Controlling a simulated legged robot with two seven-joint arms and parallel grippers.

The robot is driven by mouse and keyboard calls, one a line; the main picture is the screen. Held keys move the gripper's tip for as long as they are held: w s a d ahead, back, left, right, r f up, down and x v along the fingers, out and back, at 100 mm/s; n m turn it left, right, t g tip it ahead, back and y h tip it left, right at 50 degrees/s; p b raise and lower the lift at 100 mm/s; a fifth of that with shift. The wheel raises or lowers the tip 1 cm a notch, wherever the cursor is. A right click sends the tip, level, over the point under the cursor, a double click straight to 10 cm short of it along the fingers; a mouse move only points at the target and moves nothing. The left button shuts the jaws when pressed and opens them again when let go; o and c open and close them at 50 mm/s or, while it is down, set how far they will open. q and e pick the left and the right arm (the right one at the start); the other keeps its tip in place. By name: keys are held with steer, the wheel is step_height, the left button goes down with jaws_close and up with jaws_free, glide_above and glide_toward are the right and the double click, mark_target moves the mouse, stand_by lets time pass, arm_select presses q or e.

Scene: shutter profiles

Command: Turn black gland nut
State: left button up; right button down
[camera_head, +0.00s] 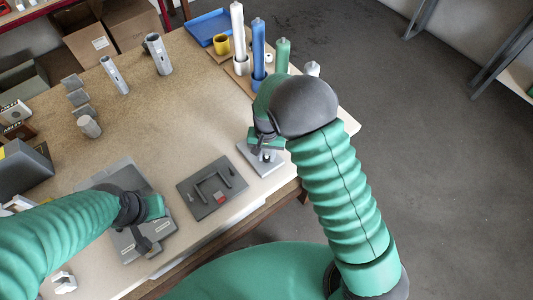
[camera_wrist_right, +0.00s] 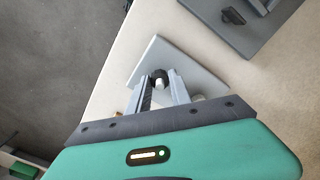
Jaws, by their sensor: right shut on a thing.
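The black gland nut (camera_wrist_right: 158,74) shows as a small dark piece between the fingertips of my right gripper (camera_wrist_right: 162,84) in the right wrist view. My right gripper is shut on it, above a light grey square plate (camera_wrist_right: 193,64). In the head view the right gripper (camera_head: 266,150) reaches down over the same plate (camera_head: 262,170) near the table's front right edge, and the arm hides most of the nut. My left gripper (camera_head: 146,228) hangs over a grey case (camera_head: 127,172) at the front left. Its finger opening is not clear.
A dark grey fixture board (camera_head: 212,200) lies between the two grippers. Blue (camera_head: 258,50), white and green cylinders stand at the back right, near a blue tray (camera_head: 209,27). Grey metal profiles (camera_head: 158,54) stand farther back. The table's middle is clear.

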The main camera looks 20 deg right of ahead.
steer(key=c, duration=1.2)
jaws_free()
steer(key=shift+w, duration=0.1)
steer(key=shift+o, duration=0.2)
step_height(320, 180, up, 17)
steer(key=b, duration=0.1)
steer(key=shift+f, duration=0.15)
steer(key=s+d+f+n+t, duration=0.1)
steer(key=s+d+f+n, duration=0.1)
steer(key=s, duration=0.5)
steer(key=s+d+f+n+t, duration=0.1)
steer(key=s+d+f+n, duration=0.1)
steer(key=s, duration=0.6)
steer(key=shift+d+f+n+t, duration=0.3)
steer(key=shift+d+f+n, duration=0.1)
steer(key=shift+d+f, duration=0.3)
